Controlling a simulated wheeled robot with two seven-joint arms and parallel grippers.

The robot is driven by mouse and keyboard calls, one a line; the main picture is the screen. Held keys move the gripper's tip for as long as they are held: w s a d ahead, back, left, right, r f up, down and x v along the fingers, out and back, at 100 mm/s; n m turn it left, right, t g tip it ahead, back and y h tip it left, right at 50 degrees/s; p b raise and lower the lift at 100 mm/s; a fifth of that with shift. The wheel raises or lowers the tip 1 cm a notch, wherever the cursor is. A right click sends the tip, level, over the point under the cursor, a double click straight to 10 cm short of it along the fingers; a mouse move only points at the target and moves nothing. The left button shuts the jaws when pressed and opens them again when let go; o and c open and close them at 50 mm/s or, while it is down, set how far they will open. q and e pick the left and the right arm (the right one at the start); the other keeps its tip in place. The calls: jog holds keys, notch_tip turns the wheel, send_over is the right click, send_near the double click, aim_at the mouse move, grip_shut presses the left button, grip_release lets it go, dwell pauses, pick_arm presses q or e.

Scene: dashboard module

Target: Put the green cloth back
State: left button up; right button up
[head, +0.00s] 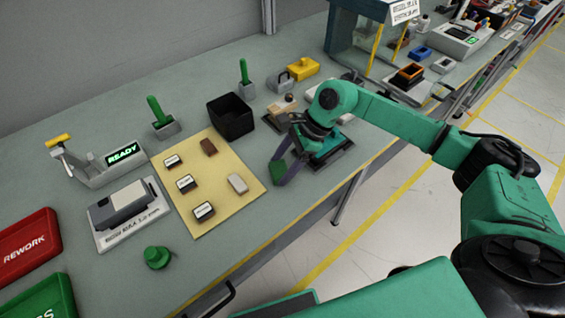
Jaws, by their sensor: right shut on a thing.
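The green cloth (277,172) is a small dark green piece between the fingers of my right gripper (284,174). My right gripper is shut on it, and the fingers hide part of it. It is over the front part of the bench, just right of the yellow mat (222,212). I cannot tell whether the cloth touches the bench. A dark tray (345,160) with a teal area lies right of the gripper, partly hidden by my right arm. My left gripper is not in view.
The mat holds several labelled blocks, a brown block (208,147) and a pale block (237,183). A black bin (231,117) stands behind it. A green knob (157,257), a grey device (122,205) and a red REWORK tray (27,246) are at left. The bench's front edge is close to the gripper.

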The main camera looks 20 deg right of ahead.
jog(key=shift+f, duration=0.15)
jog(key=o, duration=1.1)
jog(key=shift+o, duration=0.2)
jog(key=shift+r, duration=0.25)
jog(key=shift+d+r, duration=0.2)
jog(key=shift+r, duration=0.05)
jog(key=b+v, duration=0.2)
jog(key=v, duration=0.9)
jog(key=shift+r, duration=0.25)
